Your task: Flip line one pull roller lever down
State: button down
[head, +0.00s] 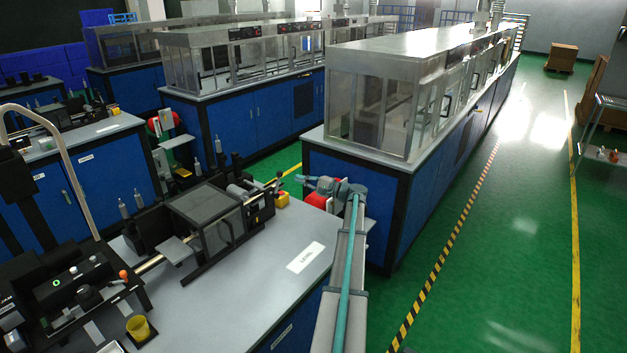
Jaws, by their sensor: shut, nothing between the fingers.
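The near bench (255,290) carries a line of tape machinery with a white label (305,257). At its far end stands a black roller unit (258,205), with dark upright parts (236,165) behind it. The pull roller lever cannot be picked out for certain at this size. My arm reaches in from the bottom right, and its teal and grey wrist bends left over the bench's far end. My gripper (279,181) is small and dark, at the roller unit's right side. It looks shut and empty. Whether it touches the unit cannot be told.
A clear-covered black box (205,218) stands left of the roller unit. A large glazed machine (375,100) stands behind my arm. The green floor (500,250) at right is clear.

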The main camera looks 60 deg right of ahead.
aim_at(280, 177)
jog(key=w+a+p, duration=0.1)
jog(key=w+a+r, duration=0.1)
jog(key=a, duration=0.1)
jog(key=shift+w+a+r+p, duration=0.1)
jog(key=shift+w+r+p, duration=0.1)
jog(key=shift+w+p, duration=0.15)
jog(key=shift+a+b, duration=0.1)
jog(key=shift+b, duration=0.35)
jog(key=a+n+b, duration=0.1)
jog(key=b, duration=0.2)
jog(key=shift+n+g+b, duration=0.3)
jog(key=shift+n+b, duration=0.05)
jog(key=shift+n, duration=0.05)
jog(key=shift+a+r+n+b, duration=0.15)
jog(key=shift+r+n+b, duration=0.15)
jog(key=shift+r+n, duration=0.1)
